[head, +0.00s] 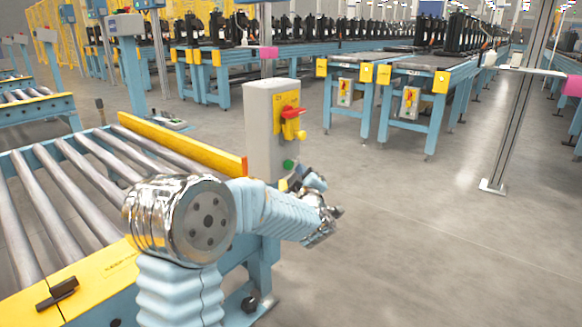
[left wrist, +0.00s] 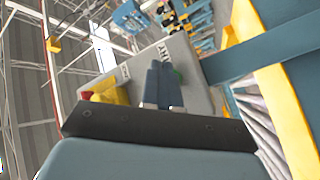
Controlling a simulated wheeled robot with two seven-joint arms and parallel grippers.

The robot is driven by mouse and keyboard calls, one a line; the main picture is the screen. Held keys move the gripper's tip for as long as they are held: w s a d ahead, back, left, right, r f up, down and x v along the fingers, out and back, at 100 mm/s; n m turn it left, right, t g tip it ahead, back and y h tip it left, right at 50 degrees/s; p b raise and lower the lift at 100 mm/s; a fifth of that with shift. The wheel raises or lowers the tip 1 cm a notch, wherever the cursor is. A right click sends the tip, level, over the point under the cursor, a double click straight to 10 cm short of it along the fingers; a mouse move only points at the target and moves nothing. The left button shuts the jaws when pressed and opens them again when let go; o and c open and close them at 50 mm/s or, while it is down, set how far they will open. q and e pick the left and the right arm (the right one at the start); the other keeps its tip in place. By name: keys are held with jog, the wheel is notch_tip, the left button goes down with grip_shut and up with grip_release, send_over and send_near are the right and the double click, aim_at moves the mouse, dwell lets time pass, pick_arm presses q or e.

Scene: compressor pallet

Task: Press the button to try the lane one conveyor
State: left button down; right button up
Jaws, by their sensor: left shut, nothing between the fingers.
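A grey control box (head: 262,128) stands at the end of the roller conveyor. It bears a red rotary switch on a yellow plate (head: 288,112) and a green button (head: 288,164) lower down. My left gripper (head: 293,181) is just below and in front of the green button in the head view. In the left wrist view its two dark blue fingers (left wrist: 162,72) are shut together with nothing between them, pointing at the box face. The green button (left wrist: 179,75) shows beside the fingertips, partly hidden by them. I cannot tell whether they touch it. My right gripper is in neither view.
The roller conveyor (head: 85,170) with a yellow side rail (head: 180,146) lies left of the box. Other conveyors with dark compressors stand at the back. A metal post (head: 515,110) stands at right. The floor (head: 430,240) in front is clear.

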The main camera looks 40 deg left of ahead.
pick_arm(q)
jog(key=d, duration=0.5)
jog(key=shift+s, duration=0.2)
dwell(0.8)
jog(key=s+d+f+m+g+h+p, duration=0.1)
jog(key=d+f+m+h, duration=0.3)
jog(key=f, duration=0.5)
jog(key=s+d+f+m+g+h+p, duration=0.25)
jog(key=d+f, duration=0.25)
jog(key=f, duration=0.4)
jog(key=s+d+f+m+g+h+p, duration=0.1)
jog(key=d+f+m+h, duration=0.3)
jog(key=f, duration=0.5)
jog(key=s+d+f+m+g+h+p, duration=0.1)
jog(key=s+d+f+g+h, duration=0.1)
jog(key=s, duration=0.6)
jog(key=s+d+f+m+g+h, duration=0.1)
jog(key=s+d+f+m+g, duration=0.1)
jog(key=s+d+f+g, duration=0.2)
jog(key=s+d+f+m+g+h+p, duration=0.1)
jog(key=s+d+f, duration=0.4)
jog(key=s, duration=0.8)
notch_tip(320, 180, down, 3)
jog(key=shift+f+m+g+h+p, duration=0.1)
jog(key=shift+m+g+h+p, duration=0.25)
jog(key=shift+m+g+h, duration=0.6)
